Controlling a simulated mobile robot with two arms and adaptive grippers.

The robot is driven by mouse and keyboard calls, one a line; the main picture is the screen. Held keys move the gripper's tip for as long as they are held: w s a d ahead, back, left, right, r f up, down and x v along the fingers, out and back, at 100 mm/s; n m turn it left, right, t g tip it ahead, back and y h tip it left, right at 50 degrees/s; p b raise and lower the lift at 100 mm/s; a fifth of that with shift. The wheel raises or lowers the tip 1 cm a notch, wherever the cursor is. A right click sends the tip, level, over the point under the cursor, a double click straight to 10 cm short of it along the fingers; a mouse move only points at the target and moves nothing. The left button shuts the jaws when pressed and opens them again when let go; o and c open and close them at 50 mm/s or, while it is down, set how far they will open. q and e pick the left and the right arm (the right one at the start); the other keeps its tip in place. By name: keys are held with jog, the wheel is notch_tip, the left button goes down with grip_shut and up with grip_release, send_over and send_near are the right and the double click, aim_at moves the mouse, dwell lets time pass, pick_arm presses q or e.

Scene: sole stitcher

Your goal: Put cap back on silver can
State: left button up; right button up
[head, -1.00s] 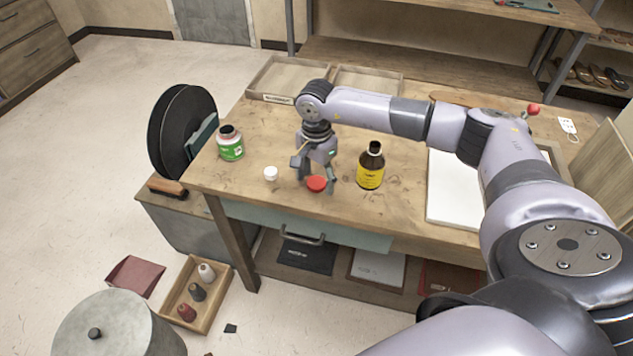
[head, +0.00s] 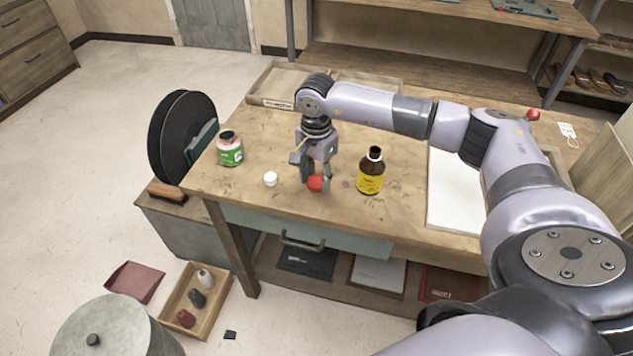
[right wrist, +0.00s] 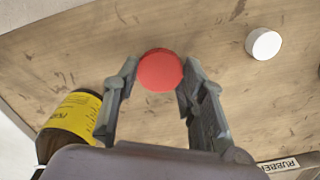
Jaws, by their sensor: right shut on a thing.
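A round red cap (head: 317,184) is at the front of the workbench, and it also shows in the right wrist view (right wrist: 160,71). My right gripper (head: 314,183) points down and is shut on the red cap, with one finger on each side of it. An open can with a green and white label (head: 230,149) stands upright on the left, its top dark. A small white cap (head: 270,179) lies between that can and my gripper; it shows in the right wrist view (right wrist: 263,44). I cannot tell whether the can's metal is silver. My left gripper is out of view.
Shallow trays (head: 268,101) lie at the back of the workbench (head: 240,190). A black wheel (head: 177,135) stands at its left. A white board (head: 449,190) lies at right.

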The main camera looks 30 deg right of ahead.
aim_at(316, 181)
notch_tip(316, 181, up, 18)
jog(key=b, duration=0.1)
jog(key=shift+f, duration=0.15)
jog(key=s+a+f+n, duration=1.1)
jog(key=s+a+n, duration=0.2)
jog(key=s+n, duration=0.2)
jog(key=shift+a, duration=0.25)
